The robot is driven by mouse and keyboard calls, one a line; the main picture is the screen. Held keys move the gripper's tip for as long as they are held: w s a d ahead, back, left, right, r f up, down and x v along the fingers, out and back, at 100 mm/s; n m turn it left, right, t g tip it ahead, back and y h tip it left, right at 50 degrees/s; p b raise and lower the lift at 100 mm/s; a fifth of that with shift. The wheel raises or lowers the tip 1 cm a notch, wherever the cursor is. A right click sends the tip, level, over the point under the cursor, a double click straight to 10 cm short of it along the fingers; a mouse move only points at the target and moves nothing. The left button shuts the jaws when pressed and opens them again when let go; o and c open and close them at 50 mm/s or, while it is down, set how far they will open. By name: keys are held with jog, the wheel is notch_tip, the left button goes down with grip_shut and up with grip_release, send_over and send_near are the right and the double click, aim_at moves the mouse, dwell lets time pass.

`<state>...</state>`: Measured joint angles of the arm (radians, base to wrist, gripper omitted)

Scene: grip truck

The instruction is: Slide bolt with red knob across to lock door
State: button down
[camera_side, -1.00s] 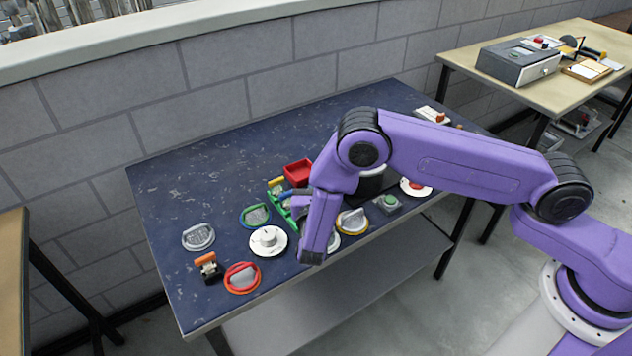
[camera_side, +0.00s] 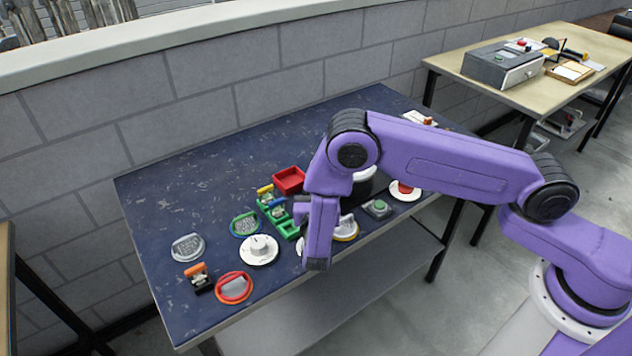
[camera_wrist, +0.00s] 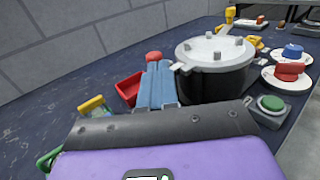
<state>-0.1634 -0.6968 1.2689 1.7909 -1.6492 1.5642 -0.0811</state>
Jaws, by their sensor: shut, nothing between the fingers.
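A pale plate with a small red knob (camera_side: 425,120) lies near the far right edge of the blue table in the side view. It looks like the bolt, and a pale strip with a red knob (camera_wrist: 262,20) in the wrist view may be the same. Both are too small to tell the bolt's position. My gripper (camera_wrist: 154,66) shows its blue fingers shut and empty in the wrist view, left of a black pot. A red round thing (camera_wrist: 154,57) shows at the fingertips; I cannot tell whether they touch it. My arm hides the fingertips in the side view.
The black pot with a grey lid (camera_wrist: 215,60) stands right of my fingers. A red open box (camera_side: 289,180) and a green holder (camera_side: 284,222) are nearby. Several knobs and dials crowd the front, including a white dial (camera_side: 259,249). The table's back left is clear.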

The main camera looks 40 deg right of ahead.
jog(key=v, duration=1.2)
jog(key=shift+s+a, duration=0.2)
jog(key=shift+a, duration=0.1)
jog(key=s+d+r+m+g, duration=0.8)
jog(key=d+r+m+g, duration=0.2)
jog(key=d, duration=0.2)
jog(key=s+d+r+m+g+y, duration=0.2)
jog(key=s+y, duration=0.3)
jog(key=s, duration=0.3)
jog(key=s+d+r+m+g+y, duration=0.2)
jog(key=s+d+r+m+y, duration=0.1)
jog(key=s+y, duration=0.3)
jog(key=s+d+m, duration=0.1)
jog(key=s, duration=0.1)
jog(key=shift+s+r, duration=0.3)
jog(key=shift+r, duration=0.05)
